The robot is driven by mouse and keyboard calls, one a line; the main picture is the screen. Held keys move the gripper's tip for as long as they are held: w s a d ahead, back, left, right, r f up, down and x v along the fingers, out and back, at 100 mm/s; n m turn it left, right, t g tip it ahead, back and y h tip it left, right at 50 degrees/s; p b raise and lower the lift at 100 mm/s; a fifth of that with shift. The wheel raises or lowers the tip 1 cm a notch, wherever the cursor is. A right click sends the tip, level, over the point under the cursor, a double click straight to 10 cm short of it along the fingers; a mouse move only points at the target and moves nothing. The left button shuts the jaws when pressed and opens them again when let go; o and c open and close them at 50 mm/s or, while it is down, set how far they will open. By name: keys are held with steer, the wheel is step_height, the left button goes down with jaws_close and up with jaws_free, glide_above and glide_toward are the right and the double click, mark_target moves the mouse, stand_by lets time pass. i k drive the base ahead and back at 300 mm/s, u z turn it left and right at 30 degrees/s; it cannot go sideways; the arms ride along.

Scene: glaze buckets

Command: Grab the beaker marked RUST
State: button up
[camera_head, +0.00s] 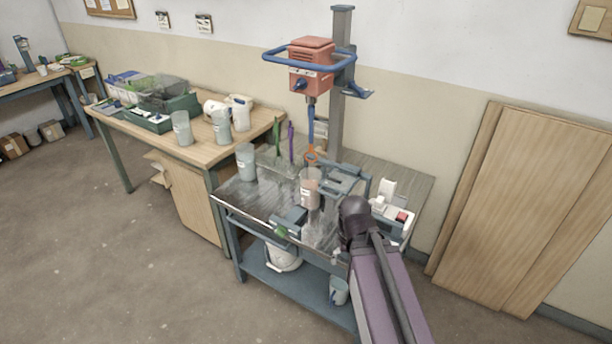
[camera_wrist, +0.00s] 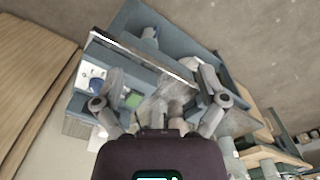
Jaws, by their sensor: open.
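A clear beaker with pinkish-brown contents (camera_head: 310,190) stands upright on the metal-topped table (camera_head: 245,198); its label is too small to read. Another clear beaker with pale contents (camera_head: 246,162) stands at that table's left end. Two similar pale beakers, one on the left (camera_head: 182,129) and one on the right (camera_head: 222,127), stand on the wooden table. No RUST marking is legible. My gripper (camera_wrist: 160,92) is open, its fingers spread over the metal-topped table in the wrist view. A brownish beaker shape (camera_wrist: 180,92) shows between them, apparently not gripped.
A red mixer (camera_head: 311,66) with a blue ring hangs on a grey post behind the pinkish-brown beaker. Green and purple tools stand left of it. A white device (camera_head: 392,213) sits at right. A bucket (camera_head: 284,257) is on the lower shelf.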

mark_target(310, 178)
steer(key=z, duration=0.05)
steer(key=k, duration=1.3)
steer(key=u, duration=0.4)
steer(key=i, duration=1.8)
steer(key=z, duration=0.4)
